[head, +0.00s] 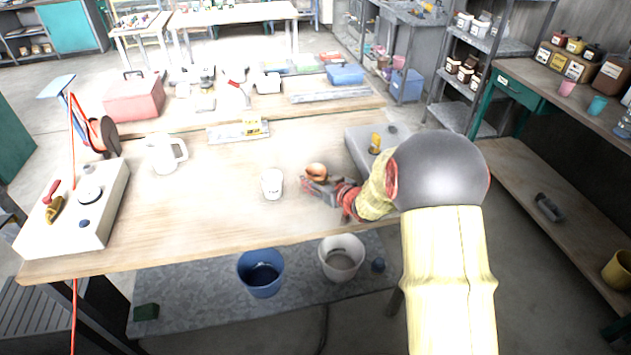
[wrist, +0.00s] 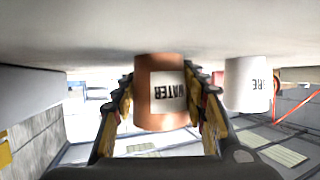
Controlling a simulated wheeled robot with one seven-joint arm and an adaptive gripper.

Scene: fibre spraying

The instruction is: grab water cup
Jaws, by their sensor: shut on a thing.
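The water cup (wrist: 158,95) is orange-brown with a white label reading WATER, which appears upside down in the wrist view. My gripper (wrist: 160,105) has one finger on each side of it and is shut on it. In the head view the orange-brown cup (head: 316,171) is above the right-middle part of the wooden table (head: 225,215). My gripper (head: 322,186) reaches it from the right and hides its lower part. I cannot tell whether the cup touches the table.
A white cup (head: 272,184) stands close to the left of the water cup; its label is partly visible in the wrist view (wrist: 247,85). A grey box (head: 362,150) is behind my gripper. A white pitcher (head: 165,153) stands farther left. The table between pitcher and white cup is clear.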

